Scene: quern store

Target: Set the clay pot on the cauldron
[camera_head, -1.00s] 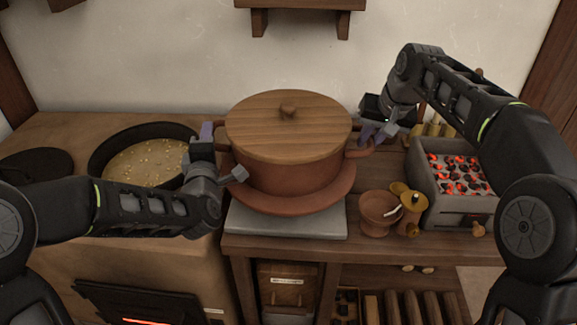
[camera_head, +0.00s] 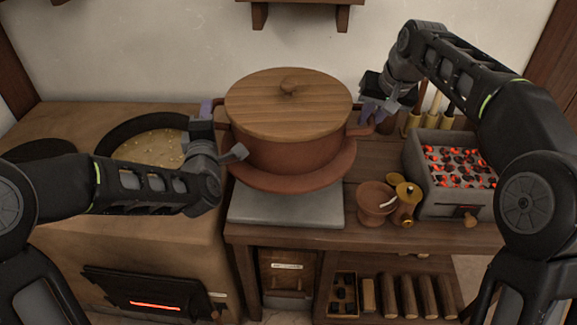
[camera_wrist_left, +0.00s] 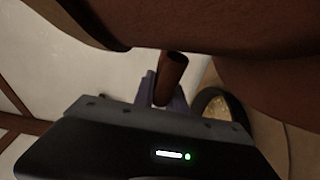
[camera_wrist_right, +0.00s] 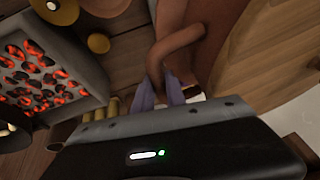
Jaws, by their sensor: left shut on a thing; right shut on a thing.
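The clay pot (camera_head: 285,152) is terracotta, with a wooden lid (camera_head: 265,100) and a wide flange low on its side. It looks level and slightly above a grey stone slab. My left gripper (camera_head: 207,110) is shut on its left handle, which shows in the left wrist view (camera_wrist_left: 172,72). My right gripper (camera_head: 374,112) is shut on its right handle, a curved loop in the right wrist view (camera_wrist_right: 178,42). A wide black-rimmed round vessel with yellowish contents, apparently the cauldron (camera_head: 122,128), is set into the stove at left; my left arm partly hides it.
The grey slab (camera_head: 285,212) lies bare under the pot. A small bowl (camera_head: 376,198), brass pieces (camera_head: 405,205) and a box of glowing coals (camera_head: 420,165) stand at right. A dark round lid (camera_head: 35,150) lies at far left. A wall shelf (camera_head: 300,3) is above.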

